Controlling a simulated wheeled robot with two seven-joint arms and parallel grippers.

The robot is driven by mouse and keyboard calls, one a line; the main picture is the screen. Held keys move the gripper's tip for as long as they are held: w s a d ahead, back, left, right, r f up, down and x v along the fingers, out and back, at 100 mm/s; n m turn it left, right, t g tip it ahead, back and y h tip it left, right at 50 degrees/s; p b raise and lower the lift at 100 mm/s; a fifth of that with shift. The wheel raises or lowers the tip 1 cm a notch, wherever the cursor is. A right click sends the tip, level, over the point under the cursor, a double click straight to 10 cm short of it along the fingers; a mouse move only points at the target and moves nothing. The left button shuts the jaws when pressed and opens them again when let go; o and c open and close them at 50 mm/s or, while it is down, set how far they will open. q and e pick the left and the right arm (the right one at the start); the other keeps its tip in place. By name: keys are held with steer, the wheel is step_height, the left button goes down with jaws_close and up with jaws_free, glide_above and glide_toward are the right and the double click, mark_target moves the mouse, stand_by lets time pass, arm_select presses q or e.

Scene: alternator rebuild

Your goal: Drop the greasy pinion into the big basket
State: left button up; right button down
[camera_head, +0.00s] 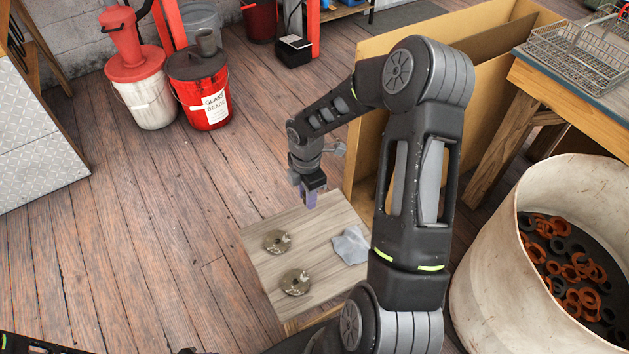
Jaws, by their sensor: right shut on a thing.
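My right gripper (311,199) points down over the far edge of a low wooden-topped stand (325,281). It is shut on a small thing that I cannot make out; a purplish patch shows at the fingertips. Two round, grimy metal parts (277,242) with centre holes lie flat on the stand, apart from each other and below the gripper; I cannot tell if either is a pinion. A wire basket (575,62) stands on the bench at upper right, far from the gripper, with more wirework beside it. My left gripper is not in view.
A grey rag (351,246) lies on the stand. A large pale drum (495,255) with orange and black rings stands at right. Cardboard panels (368,150) rise behind my right arm, before the bench (519,88). Buckets (200,92) stand at upper left; the floor at left is clear.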

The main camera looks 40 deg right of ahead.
arm_select(q)
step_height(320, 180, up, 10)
steer(key=p, duration=0.9)
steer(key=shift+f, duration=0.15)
arm_select(e)
steer(key=w+a+r+m, duration=0.2)
steer(key=a+r+m, duration=0.3)
steer(key=a+m, duration=0.3)
steer(key=w+a+r+m, duration=0.2)
steer(key=a+r+m, duration=0.3)
steer(key=a+m, duration=0.3)
steer(key=shift+a+r, duration=0.2)
steer(key=shift+r, duration=0.1)
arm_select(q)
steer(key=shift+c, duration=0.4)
